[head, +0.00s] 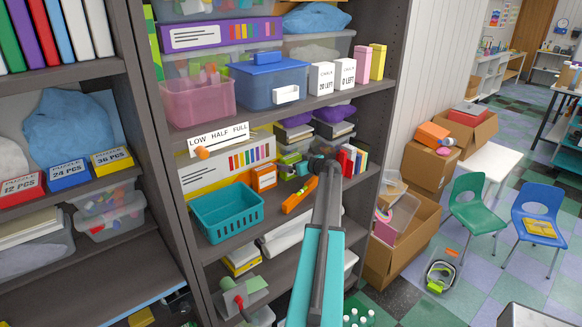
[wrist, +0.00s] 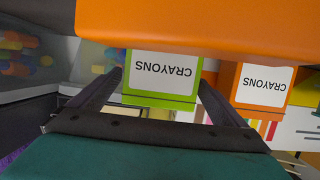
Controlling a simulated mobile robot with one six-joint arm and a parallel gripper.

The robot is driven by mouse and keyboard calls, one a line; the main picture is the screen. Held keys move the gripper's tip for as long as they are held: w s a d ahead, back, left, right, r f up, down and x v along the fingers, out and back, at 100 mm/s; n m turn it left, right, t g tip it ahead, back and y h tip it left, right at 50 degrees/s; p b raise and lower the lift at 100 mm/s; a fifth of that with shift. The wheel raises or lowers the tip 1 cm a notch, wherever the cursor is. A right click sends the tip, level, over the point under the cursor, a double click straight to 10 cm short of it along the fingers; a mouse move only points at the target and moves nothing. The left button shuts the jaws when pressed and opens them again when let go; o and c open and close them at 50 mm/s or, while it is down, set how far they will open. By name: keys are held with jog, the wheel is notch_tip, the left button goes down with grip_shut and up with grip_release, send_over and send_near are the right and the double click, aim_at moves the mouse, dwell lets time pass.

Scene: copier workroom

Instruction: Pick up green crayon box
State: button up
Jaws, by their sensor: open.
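The green crayon box (wrist: 160,98) has a white CRAYONS label that reads upside down in the wrist view. My gripper (wrist: 161,82) is open, with one finger at each side of this box in the picture. I cannot tell whether the fingers touch it. In the head view my gripper (head: 308,167) reaches into the middle shelf, and the green box (head: 302,168) is partly hidden by it.
An orange crayon box (wrist: 263,85) stands beside the green one. An orange object (head: 300,194) lies at the shelf front and fills the top of the wrist view. A teal basket (head: 228,222) sits left, and small boxes (head: 352,160) stand right.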

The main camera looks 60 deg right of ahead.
jog(key=shift+c, duration=0.4)
jog(key=c, duration=1.2)
jog(key=shift+r+b, duration=0.15)
jog(key=shift+b, duration=0.3)
jog(key=shift+s+r, duration=0.1)
jog(key=shift+s, duration=0.05)
jog(key=shift+r+b, duration=0.4)
jog(key=shift+b, duration=0.1)
notch_tip(320, 180, up, 6)
jog(key=b, duration=0.2)
jog(key=shift+f+b, duration=0.1)
jog(key=shift+b, duration=0.3)
jog(key=s+a+b, duration=0.2)
jog(key=s, duration=0.4)
jog(key=s+a+b, duration=0.2)
jog(key=s, duration=0.4)
jog(key=s+a+b, duration=0.2)
jog(key=s, duration=0.4)
jog(key=shift+s+a, duration=0.2)
jog(key=shift+s, duration=0.1)
